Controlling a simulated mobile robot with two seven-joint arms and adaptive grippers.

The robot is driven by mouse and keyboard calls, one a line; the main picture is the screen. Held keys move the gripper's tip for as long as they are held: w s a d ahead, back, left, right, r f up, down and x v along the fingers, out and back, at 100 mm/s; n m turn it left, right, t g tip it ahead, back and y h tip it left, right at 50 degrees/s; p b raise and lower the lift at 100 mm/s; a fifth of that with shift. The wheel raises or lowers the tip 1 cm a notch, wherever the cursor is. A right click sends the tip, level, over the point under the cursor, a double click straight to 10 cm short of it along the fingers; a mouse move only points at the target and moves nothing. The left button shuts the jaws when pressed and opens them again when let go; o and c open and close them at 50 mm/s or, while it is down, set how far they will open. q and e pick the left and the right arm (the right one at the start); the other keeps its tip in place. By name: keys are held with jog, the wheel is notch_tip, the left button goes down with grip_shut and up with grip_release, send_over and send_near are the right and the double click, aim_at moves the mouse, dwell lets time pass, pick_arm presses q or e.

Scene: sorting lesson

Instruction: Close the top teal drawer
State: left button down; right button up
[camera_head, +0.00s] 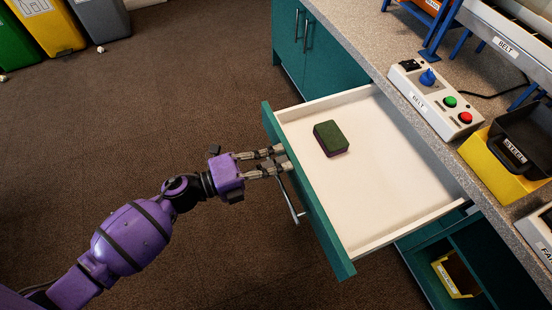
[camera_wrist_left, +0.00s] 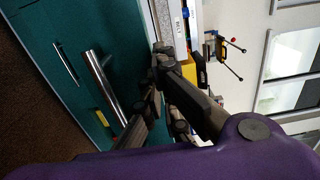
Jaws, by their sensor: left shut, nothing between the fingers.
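The top teal drawer (camera_head: 385,185) is pulled far out from under the counter in the head view. Its white inside holds one dark green block (camera_head: 331,138). My left gripper (camera_head: 286,158) is shut and empty at the outer face of the drawer's teal front (camera_head: 325,230), near the bar handle (camera_head: 290,200). Its fingertips look close to or against the front; contact is hard to tell. In the left wrist view the fingers (camera_wrist_left: 165,75) lie beside a metal bar handle (camera_wrist_left: 104,85) on a teal panel. My right gripper is not in view.
The speckled counter (camera_head: 370,45) carries a belt control box (camera_head: 437,98) and a black bin labelled STEEL (camera_head: 520,140). An open lower compartment holds a yellow bin (camera_head: 455,275). Coloured waste bins (camera_head: 50,25) stand at the far left. The brown floor before the drawer is clear.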

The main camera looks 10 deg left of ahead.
aim_at(333, 149)
pick_arm(q)
jog(key=x, duration=1.5)
jog(key=shift+w+d+r, duration=0.1)
jog(key=shift+w+d, duration=0.1)
jog(key=shift+d, duration=0.15)
jog(key=b+x, duration=0.2)
jog(key=x, duration=0.6)
jog(key=b+x, duration=0.2)
jog(key=x, duration=0.7)
jog(key=shift+f+b, duration=0.2)
jog(key=shift+b, duration=0.1)
jog(key=shift+w+d, duration=0.3)
jog(key=shift+d, duration=0.3)
jog(key=shift+w+d+r, duration=0.15)
jog(key=shift+d, duration=0.05)
